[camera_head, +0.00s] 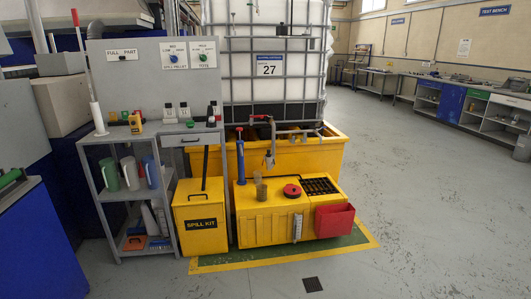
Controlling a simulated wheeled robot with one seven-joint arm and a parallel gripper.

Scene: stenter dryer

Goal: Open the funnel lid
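A round red lid-like disc with a dark middle (292,190) lies flat on top of a low yellow box (265,220). It looks like the funnel lid and appears shut, but it is too small to be sure. No funnel body shows beneath it. A black grid (320,185) is set in the box top to its right. A small clear cup (261,190) stands to its left. My gripper is not in view.
A blue upright pump (240,162) stands at the box's left end. A red bin (334,220) hangs at its front right. The spill kit bin (200,218) and grey shelf unit (108,250) stand left. The grey floor (430,220) is clear on the right.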

